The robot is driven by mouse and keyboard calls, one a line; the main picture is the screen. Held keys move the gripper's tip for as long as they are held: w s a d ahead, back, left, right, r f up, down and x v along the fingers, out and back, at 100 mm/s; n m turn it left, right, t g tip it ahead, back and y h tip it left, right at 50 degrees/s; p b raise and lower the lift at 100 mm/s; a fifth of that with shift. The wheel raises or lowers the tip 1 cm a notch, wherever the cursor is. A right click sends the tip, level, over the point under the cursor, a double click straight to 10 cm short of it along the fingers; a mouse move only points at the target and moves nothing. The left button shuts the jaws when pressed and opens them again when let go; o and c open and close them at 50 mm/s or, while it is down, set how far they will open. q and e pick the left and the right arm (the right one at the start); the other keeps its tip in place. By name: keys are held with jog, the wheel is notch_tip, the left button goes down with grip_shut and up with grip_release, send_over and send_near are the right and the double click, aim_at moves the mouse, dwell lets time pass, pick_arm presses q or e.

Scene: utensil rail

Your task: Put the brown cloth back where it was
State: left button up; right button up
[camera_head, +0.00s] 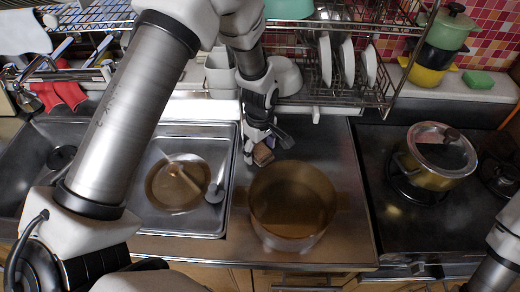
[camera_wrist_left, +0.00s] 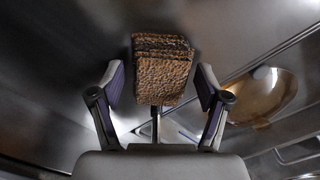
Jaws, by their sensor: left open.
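The brown cloth (camera_head: 263,155) is a small, rough, folded piece beside the fingertips of my left gripper (camera_head: 268,142), above the counter between the sink and the large pot. In the left wrist view the cloth (camera_wrist_left: 162,75) shows as a layered brown block between and beyond the two spread fingers (camera_wrist_left: 160,92). Gaps show on both sides, so the fingers are open around it without gripping it. I cannot tell exactly how the cloth is supported; part of it is hidden by the gripper in the head view. My right gripper is out of view.
A large brownish pot (camera_head: 292,205) stands close to the right of the gripper. The sink (camera_head: 222,215) lies left. A lidded pot (camera_head: 437,157) sits on the stove. A dish rack (camera_head: 330,90) stands behind. Red items (camera_head: 62,92) hang at the back left.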

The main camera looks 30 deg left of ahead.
aim_at(260, 149)
pick_arm(q)
notch_tip(260, 149, up, 7)
jog(key=shift+r+b, duration=0.15)
jog(key=shift+b, duration=0.35)
